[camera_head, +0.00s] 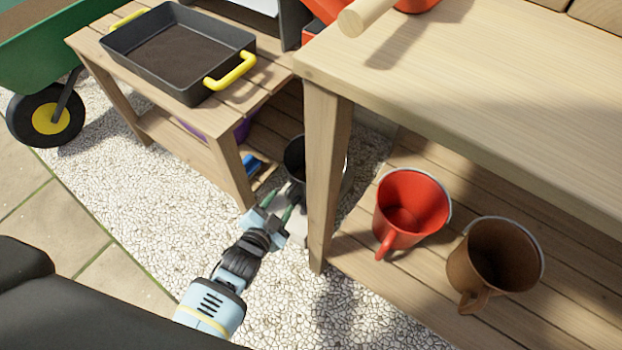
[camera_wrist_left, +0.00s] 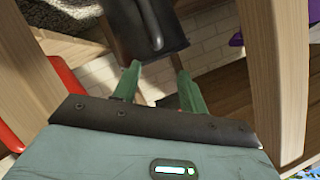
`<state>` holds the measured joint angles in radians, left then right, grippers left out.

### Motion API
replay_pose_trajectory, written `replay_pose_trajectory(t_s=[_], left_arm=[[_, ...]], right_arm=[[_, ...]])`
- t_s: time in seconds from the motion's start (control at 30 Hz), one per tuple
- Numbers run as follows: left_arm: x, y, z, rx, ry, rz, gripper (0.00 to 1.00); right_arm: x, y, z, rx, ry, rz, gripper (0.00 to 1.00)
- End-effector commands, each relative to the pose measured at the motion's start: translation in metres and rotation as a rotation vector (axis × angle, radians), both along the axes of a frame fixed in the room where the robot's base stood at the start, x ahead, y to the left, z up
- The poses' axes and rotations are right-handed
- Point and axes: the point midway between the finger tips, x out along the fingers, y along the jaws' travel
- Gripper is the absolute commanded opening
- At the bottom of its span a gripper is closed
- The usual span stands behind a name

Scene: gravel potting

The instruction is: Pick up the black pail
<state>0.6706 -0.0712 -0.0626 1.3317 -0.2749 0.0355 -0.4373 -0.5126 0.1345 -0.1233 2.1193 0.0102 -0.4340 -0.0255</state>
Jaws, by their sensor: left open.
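The black pail (camera_head: 293,160) stands low behind the front leg of the tall bench, which hides part of it in the head view. In the left wrist view the dark pail (camera_wrist_left: 125,32) is just beyond the fingertips, with its handle toward the gripper. My left gripper (camera_head: 281,203) reaches low between the two benches. Its green fingers are open and apart in the left wrist view (camera_wrist_left: 158,72), with nothing visible between them. Whether a fingertip touches the pail I cannot tell. My right gripper is not in view.
The tall bench's leg (camera_head: 325,180) stands close to the right of my left gripper; the low bench's leg (camera_head: 231,170) is at its left. A red pail (camera_head: 430,197) and a brown pail (camera_head: 500,258) stand on the lower shelf. A black tray (camera_head: 130,56) sits on the low bench.

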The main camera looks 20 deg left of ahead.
Motion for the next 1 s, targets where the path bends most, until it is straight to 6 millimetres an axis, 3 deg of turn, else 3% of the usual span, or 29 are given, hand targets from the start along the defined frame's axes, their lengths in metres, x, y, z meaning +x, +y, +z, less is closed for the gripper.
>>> replay_pose_trajectory(t_s=[0.2,0.43,0.7,1.0], left_arm=[[0.019,-0.002,-0.010,-0.001,0.001,0.000,0.43],[0.025,-0.002,-0.013,-0.001,0.001,0.000,0.43],[0.048,-0.004,-0.036,-0.001,0.001,0.000,0.43],[0.067,-0.006,-0.039,-0.001,0.001,0.000,0.43]], right_arm=[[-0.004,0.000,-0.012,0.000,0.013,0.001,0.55],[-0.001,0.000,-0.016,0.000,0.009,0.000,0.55],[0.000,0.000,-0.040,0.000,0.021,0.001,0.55],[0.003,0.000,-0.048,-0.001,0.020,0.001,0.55]])
